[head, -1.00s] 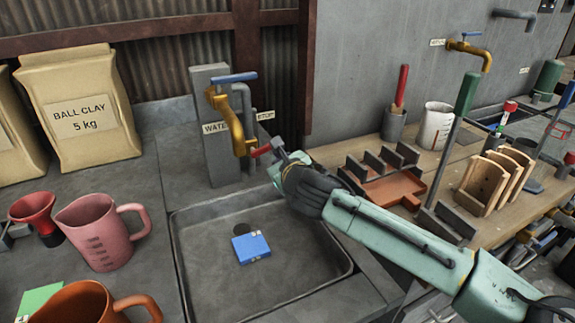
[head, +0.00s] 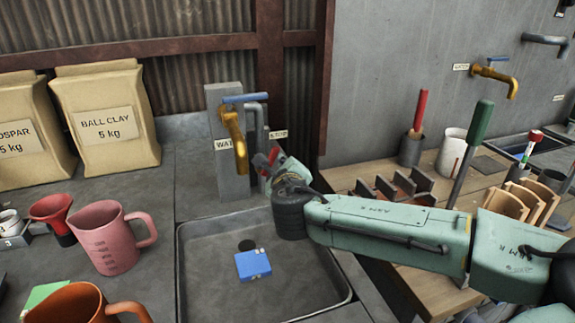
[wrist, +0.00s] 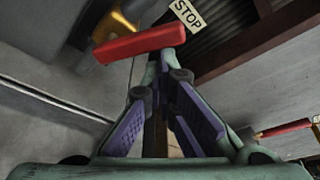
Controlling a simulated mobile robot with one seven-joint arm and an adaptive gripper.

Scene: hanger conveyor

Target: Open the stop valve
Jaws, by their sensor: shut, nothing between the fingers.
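The stop valve's red lever (wrist: 140,43) lies across the upper part of the wrist view, beside a brass fitting (wrist: 112,27) and a STOP label (wrist: 187,15). In the head view the red lever (head: 272,156) shows small behind my gripper tip, below the STOP label (head: 278,134). My gripper (head: 268,168) is shut and empty. In the wrist view its fingertips (wrist: 166,58) meet just under the right end of the lever, close to it or touching; I cannot tell which. The valve body is mostly hidden in the head view.
A brass tap (head: 235,140) with a blue lever (head: 247,99) and grey post stands left of my gripper. Below is a sink (head: 205,290) holding a blue block (head: 252,265). A pink jug (head: 108,238) stands left; a tool bench (head: 400,250) is right.

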